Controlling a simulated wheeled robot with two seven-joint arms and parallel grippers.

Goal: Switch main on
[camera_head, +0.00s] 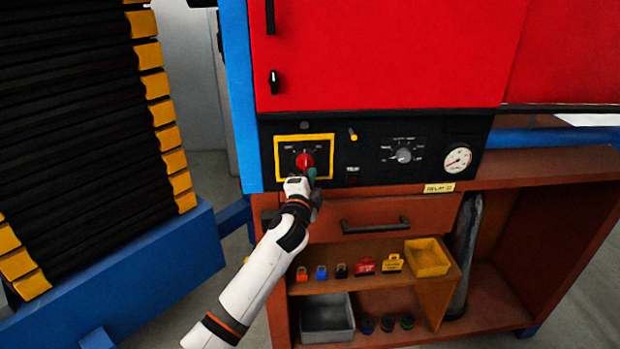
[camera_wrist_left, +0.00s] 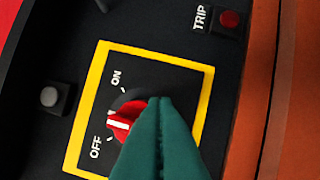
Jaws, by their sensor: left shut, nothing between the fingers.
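The main switch is a red rotary knob (camera_head: 304,160) in a yellow-framed square (camera_head: 276,150) on the black control panel. In the left wrist view the knob (camera_wrist_left: 122,120) has a white mark that points between the ON and OFF labels. My left gripper (camera_head: 311,174) is at the knob's lower right in the head view. Its green fingers (camera_wrist_left: 160,102) are shut with nothing between them. They overlap the knob's edge in the left wrist view and hide part of it; I cannot tell whether they touch it. My right gripper is not in view.
The panel also has a grey selector dial (camera_head: 404,155), a round gauge (camera_head: 457,159) and a red TRIP light (camera_wrist_left: 229,20). A drawer handle (camera_head: 375,225) sticks out below. Shelves with small locks and bins lie lower. A blue frame with black stacked slabs (camera_head: 80,110) stands left.

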